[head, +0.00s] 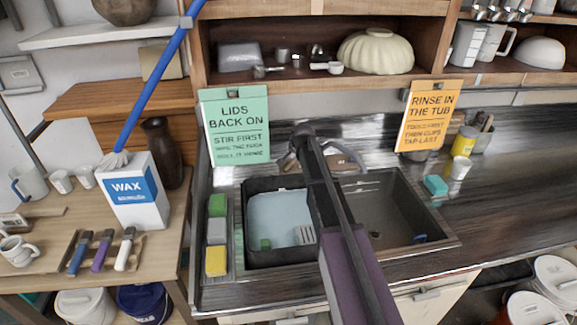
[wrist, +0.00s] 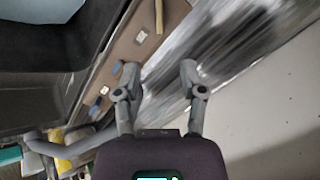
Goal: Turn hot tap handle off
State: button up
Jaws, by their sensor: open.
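The sink's grey curved tap (head: 352,160) shows at the back of the sink in the head view, partly hidden behind my arm. I cannot make out a hot tap handle there. In the wrist view a grey pipe-like part (wrist: 70,143), perhaps the tap, runs at the lower left, beside my gripper. My gripper (wrist: 160,70) is open, its two fingers apart with nothing between them. Beyond the fingers are a brown strip with small blue pieces and a blurred dark streaked surface. No finger clearly touches a handle.
The double sink (head: 400,205) holds a pale blue tub (head: 280,215) on its left side. A green sign (head: 235,120) and an orange sign (head: 428,115) hang above the counter. A wax carton (head: 133,195) with a blue-handled brush stands left.

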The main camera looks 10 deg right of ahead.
aim_at(290, 165)
jog(key=shift+w+f, duration=0.15)
jog(key=shift+f, duration=0.1)
jog(key=b+x, duration=1.1)
jog(key=x, duration=0.2)
jog(key=shift+w+a+f, duration=0.1)
dwell(0.5)
grip_shut()
